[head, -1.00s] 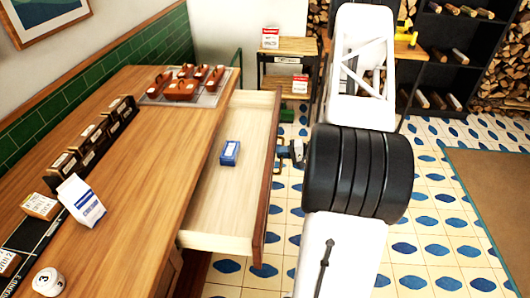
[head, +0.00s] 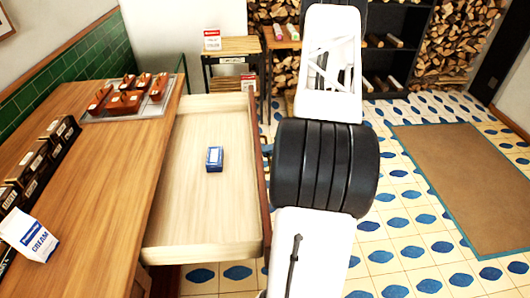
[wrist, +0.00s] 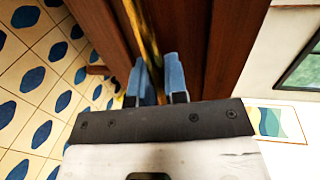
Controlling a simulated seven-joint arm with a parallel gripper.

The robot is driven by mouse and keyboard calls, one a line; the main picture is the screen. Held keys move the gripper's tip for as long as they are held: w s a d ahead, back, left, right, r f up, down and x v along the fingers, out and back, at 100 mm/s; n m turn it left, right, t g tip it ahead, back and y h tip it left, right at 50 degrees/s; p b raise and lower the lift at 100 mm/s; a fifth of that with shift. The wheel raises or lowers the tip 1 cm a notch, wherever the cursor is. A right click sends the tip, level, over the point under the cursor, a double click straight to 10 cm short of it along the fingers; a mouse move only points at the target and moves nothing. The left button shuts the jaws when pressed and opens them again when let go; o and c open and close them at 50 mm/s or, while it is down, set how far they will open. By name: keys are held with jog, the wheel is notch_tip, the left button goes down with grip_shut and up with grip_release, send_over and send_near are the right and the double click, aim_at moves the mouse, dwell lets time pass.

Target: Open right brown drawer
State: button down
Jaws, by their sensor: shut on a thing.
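The brown drawer (head: 170,185) stands pulled out from the wooden counter (head: 95,200), to the right of it in the head view. Its pale inside is in plain view, and a small blue box (head: 215,159) lies in it. In the wrist view, my gripper (wrist: 155,75) has its two blue fingers on either side of a brass handle (wrist: 148,40) on the dark brown drawer front (wrist: 185,45). The gripper is shut on the handle. In the head view my arm hides most of the gripper and the handle.
A tray (head: 155,107) of brown dishes and a cream carton (head: 27,236) stand on the counter. A small wooden side table (head: 232,46) and stacked firewood (head: 445,45) are at the back. Tiled floor (head: 400,225) and a brown mat (head: 465,170) lie open to the right.

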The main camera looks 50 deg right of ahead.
jog(key=c, duration=1.2)
grip_release()
jog(key=shift+o, duration=0.2)
jog(key=v, duration=0.7)
jog(key=shift+s+d, duration=0.25)
jog(key=shift+d, duration=0.1)
